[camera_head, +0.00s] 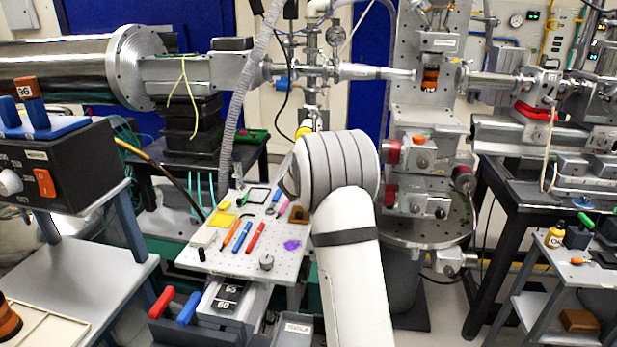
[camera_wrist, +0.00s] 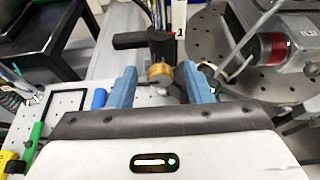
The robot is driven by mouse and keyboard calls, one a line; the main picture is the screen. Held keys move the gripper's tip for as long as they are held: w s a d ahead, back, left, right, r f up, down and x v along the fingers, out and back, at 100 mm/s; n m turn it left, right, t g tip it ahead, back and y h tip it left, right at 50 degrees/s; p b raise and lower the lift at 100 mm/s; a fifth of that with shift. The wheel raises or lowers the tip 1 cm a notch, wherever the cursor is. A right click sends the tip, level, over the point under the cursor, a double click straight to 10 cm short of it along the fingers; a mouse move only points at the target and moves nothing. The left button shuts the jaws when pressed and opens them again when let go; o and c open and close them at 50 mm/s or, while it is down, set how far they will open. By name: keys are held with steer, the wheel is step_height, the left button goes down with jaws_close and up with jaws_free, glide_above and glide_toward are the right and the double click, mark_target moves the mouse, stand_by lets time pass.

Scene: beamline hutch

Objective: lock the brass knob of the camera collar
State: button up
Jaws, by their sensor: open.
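The brass knob (camera_wrist: 159,73) shows in the wrist view at the lower end of a dark upright cylinder. A black arm-like piece (camera_wrist: 130,40) sticks out to the left from this cylinder; together they look like the camera and its collar. My gripper (camera_wrist: 160,79) is open, with one blue finger to the left of the knob and one to the right. Gaps show between the fingers and the knob in this view; depth is hard to judge. In the head view my arm hides the gripper, and I cannot make out the knob there.
In the head view, a perforated board (camera_head: 214,257) with pens and small tools lies left of my arm. A round perforated stage (camera_head: 425,232) stands to the right, and its plate (camera_wrist: 215,45) fills the wrist view's upper right. A red-ended part (camera_wrist: 272,47) sits over it.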

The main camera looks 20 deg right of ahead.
steer(key=shift+c, duration=0.3)
steer(key=c, duration=0.9)
steer(key=shift+c, duration=0.2)
